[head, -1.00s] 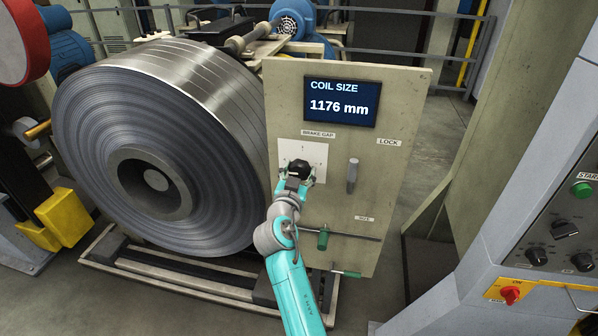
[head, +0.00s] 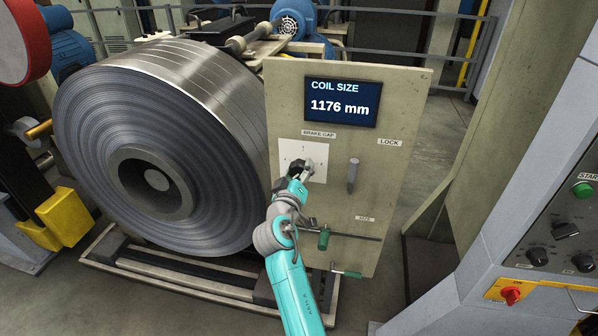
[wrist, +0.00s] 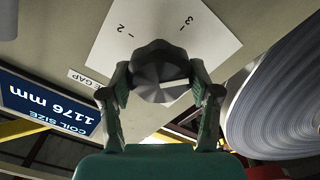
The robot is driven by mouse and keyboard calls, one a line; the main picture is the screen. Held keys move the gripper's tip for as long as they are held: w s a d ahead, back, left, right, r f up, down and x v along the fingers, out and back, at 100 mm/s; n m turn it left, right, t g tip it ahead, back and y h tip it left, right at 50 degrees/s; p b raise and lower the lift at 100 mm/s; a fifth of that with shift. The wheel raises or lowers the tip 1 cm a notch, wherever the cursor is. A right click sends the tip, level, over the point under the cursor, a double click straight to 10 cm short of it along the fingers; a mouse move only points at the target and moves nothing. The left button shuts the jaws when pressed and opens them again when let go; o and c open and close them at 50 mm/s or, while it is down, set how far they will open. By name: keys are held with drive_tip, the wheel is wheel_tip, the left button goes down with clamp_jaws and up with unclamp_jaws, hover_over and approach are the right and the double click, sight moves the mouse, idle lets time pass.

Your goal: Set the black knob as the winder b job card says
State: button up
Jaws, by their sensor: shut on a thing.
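The black knob (head: 297,166) sits on a white dial plate (head: 316,152) under the BRAKE GAP label on the beige panel. My gripper (head: 300,172) is shut on it, and in the wrist view the two fingers (wrist: 160,92) flank the faceted knob (wrist: 160,62). A pale mark shows on the knob's face. The wrist view is turned over; it shows the dial's 2 and 3 with ticks, and the rest of the scale is hidden. The screen (head: 341,101) reads COIL SIZE 1176 mm. I see no readable winder b job card.
A grey lever (head: 353,175) stands on the panel below the LOCK label, right of the knob. Green-handled rods (head: 323,239) are lower down. A large steel coil (head: 155,150) is close on the left. A control cabinet (head: 545,235) is on the right.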

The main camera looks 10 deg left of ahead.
drive_tip(key=n, duration=0.4)
drive_tip(key=shift+n, duration=0.3)
drive_tip(key=n, duration=0.5)
drive_tip(key=shift+f+n, duration=0.1)
drive_tip(key=shift+n, duration=0.2)
drive_tip(key=n, duration=0.4)
drive_tip(key=shift+n, duration=0.3)
drive_tip(key=n, duration=0.4)
drive_tip(key=shift+f, duration=0.1)
drive_tip(key=n, duration=0.8)
drive_tip(key=shift+d+f+n, duration=0.1)
drive_tip(key=shift+n, duration=0.2)
drive_tip(key=n, duration=0.4)
drive_tip(key=shift+d+n, duration=0.1)
drive_tip(key=shift+n, duration=2.1)
